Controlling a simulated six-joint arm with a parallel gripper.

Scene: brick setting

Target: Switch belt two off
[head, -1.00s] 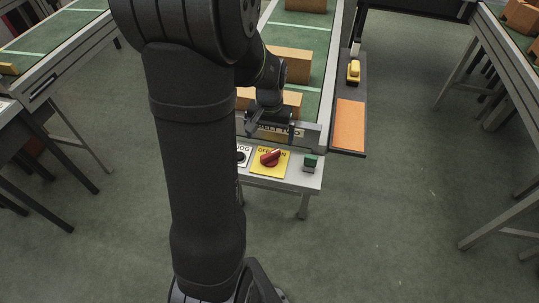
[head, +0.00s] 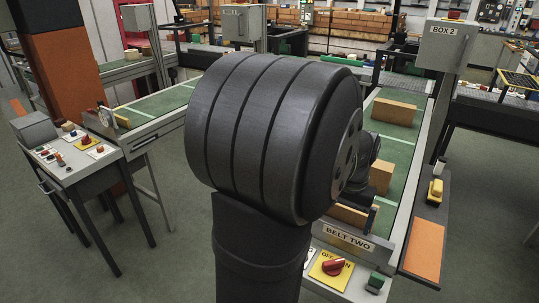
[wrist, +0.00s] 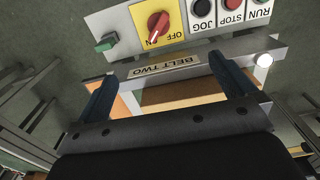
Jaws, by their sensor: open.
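The belt two panel (head: 357,285) is on the near end of the belt, under a BELT TWO sign (head: 349,236). Its red rotary knob (head: 333,266) sits on a yellow OFF/ON plate (head: 322,276). In the wrist view, the panel is upside down and the knob (wrist: 158,25) has its white mark toward ON. My gripper (wrist: 162,70) is open and empty, its two fingers around the BELT TWO sign in the picture, apart from the knob. In the head view my arm hides most of the gripper.
Beside the knob are a black JOG button (wrist: 202,7) and a red STOP button (wrist: 234,4). A green button (wrist: 106,42) is on the other side. Cardboard boxes (head: 394,112) lie on the belt. Another control table (head: 72,160) stands at the left.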

